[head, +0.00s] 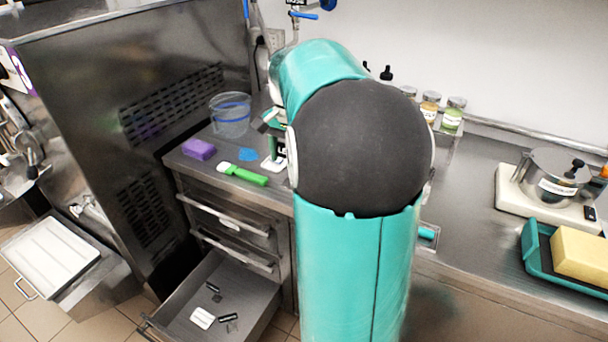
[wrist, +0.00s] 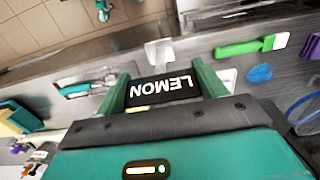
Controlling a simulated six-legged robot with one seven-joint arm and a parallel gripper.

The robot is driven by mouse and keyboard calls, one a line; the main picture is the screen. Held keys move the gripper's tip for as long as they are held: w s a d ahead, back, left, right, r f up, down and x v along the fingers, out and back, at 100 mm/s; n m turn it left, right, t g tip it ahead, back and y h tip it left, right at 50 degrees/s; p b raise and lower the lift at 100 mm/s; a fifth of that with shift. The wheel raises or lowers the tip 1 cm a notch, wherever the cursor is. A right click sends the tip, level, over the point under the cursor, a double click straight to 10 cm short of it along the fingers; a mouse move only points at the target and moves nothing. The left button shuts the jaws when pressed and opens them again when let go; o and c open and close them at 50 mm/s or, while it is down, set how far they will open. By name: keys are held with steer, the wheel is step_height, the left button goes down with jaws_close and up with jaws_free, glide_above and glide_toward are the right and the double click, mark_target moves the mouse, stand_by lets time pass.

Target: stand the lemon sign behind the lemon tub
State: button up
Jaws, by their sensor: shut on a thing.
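The lemon sign (wrist: 165,88) is a black plate with white LEMON lettering, upside down in the wrist view, with a white foot (wrist: 158,52) beyond it. My gripper (wrist: 160,78) is shut on it, one green finger at each end. In the head view, my gripper (head: 272,140) is at the left part of the counter, and the sign (head: 281,152) shows only partly beside my arm. I cannot tell whether its foot touches the counter. I cannot make out a lemon tub in either view; my arm hides the middle of the counter.
A green-handled scraper (head: 243,174), purple sponge (head: 199,149), blue scrap (head: 248,154) and clear bucket (head: 230,116) lie near my gripper. Labelled jars (head: 453,115) stand by the wall. A steel pot (head: 552,178) and a yellow block (head: 580,255) are at right. A drawer (head: 222,300) hangs open below.

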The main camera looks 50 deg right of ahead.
steer(key=shift+w+d+f, duration=0.6)
steer(key=shift+d+f, duration=0.8)
steer(key=shift+f, duration=0.4)
steer(key=shift+w+d+f, duration=0.65)
steer(key=shift+d+f, duration=0.7)
steer(key=shift+f, duration=0.5)
steer(key=shift+w+d+f, duration=0.6)
steer(key=shift+d+f, duration=0.8)
steer(key=shift+f, duration=0.4)
steer(key=shift+f, duration=0.15)
steer(key=o, duration=1.3)
step_height(320, 180, up, 12)
steer(key=shift+a+r, duration=0.1)
steer(key=shift+r, duration=0.15)
